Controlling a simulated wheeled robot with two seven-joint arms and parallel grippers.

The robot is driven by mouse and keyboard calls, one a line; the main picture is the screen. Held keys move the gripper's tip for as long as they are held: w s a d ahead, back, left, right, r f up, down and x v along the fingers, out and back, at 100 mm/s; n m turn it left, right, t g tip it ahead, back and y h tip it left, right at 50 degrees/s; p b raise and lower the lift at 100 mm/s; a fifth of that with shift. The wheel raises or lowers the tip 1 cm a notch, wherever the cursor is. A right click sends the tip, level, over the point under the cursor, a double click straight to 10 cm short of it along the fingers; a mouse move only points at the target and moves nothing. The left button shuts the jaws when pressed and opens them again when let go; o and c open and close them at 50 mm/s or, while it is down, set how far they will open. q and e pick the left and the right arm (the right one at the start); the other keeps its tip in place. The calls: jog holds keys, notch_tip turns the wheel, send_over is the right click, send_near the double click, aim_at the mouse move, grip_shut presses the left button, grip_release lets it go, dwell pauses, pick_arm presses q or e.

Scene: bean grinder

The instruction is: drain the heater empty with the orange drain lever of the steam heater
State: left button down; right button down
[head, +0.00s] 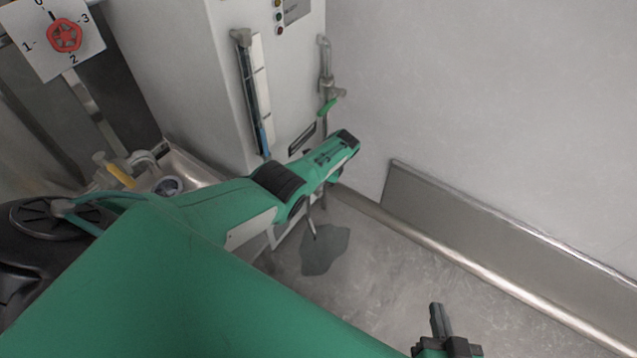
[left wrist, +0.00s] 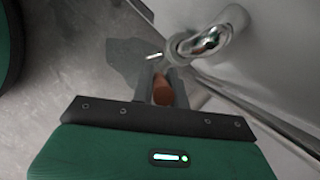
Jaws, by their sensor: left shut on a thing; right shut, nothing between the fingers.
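The steam heater (head: 290,60) is the white cabinet at the top middle of the head view. A gauge tube (head: 249,75) on its front shows blue near the bottom. The orange drain lever (left wrist: 162,90) is seen in the left wrist view, between the fingers of my left gripper (left wrist: 163,82), which is shut on it. In the head view my green left arm hides the lever and most of that gripper. A chrome pipe (left wrist: 208,40) bends just beyond the lever. My right gripper (head: 439,320) is shut and empty at the bottom right, away from the heater.
A dark wet-looking patch (head: 325,250) lies on the grey floor below the heater. A pipe with a green handle (head: 327,106) is on the heater's right side. A metal wall panel (head: 480,235) runs along the right. A red dial (head: 65,36) is at the top left.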

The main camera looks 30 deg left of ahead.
dwell(0.3)
pick_arm(q)
jog(key=c, duration=1.4)
grip_release()
